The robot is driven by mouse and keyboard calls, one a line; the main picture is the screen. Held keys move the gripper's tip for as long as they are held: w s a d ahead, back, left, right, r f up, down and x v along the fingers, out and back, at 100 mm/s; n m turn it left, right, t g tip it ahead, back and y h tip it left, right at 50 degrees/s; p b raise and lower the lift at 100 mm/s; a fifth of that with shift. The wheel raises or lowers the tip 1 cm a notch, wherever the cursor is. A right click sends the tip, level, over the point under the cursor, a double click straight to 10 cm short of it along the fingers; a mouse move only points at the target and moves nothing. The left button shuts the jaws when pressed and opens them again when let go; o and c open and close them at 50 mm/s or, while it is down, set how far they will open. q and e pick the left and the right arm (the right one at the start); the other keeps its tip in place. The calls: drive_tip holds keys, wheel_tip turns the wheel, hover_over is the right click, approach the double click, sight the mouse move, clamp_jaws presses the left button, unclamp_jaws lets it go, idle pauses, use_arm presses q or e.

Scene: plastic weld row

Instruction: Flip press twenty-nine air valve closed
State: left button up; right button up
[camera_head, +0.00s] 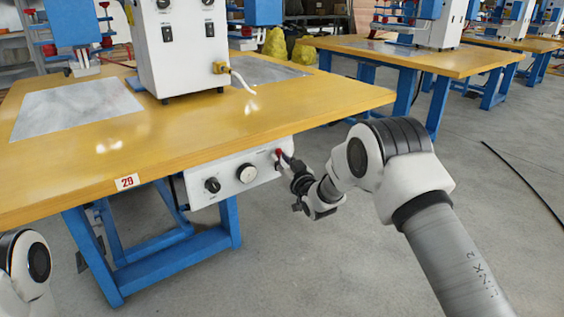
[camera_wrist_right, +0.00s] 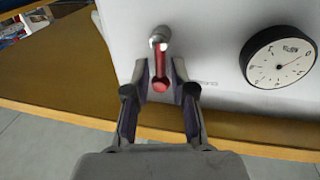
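The air valve is a small red lever (camera_head: 279,153) at the right end of the white control panel (camera_head: 225,181) under the front edge of the table marked 29 (camera_head: 127,182). In the right wrist view the red lever (camera_wrist_right: 161,68) hangs from a metal pivot (camera_wrist_right: 159,37). My right gripper (camera_head: 286,160) is at the lever. In the wrist view its two fingers (camera_wrist_right: 161,78) stand apart on either side of the lever, with a gap on each side. My left gripper is out of view; only part of my left arm shows at lower left.
A round gauge (camera_head: 247,174) and a black knob (camera_head: 212,185) sit left of the lever on the panel. The yellow table top (camera_head: 190,130) overhangs just above, and blue legs (camera_head: 228,222) stand below. Open floor lies to the right, with a black cable (camera_head: 525,185).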

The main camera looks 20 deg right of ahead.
drive_tip(key=shift+s, duration=0.15)
drive_tip(key=s+d, duration=0.1)
drive_tip(key=s, duration=1)
drive_tip(key=shift+s+d+f, duration=0.2)
drive_tip(key=shift+s+d, duration=0.1)
drive_tip(key=shift+d, duration=0.1)
drive_tip(key=shift+f, duration=0.1)
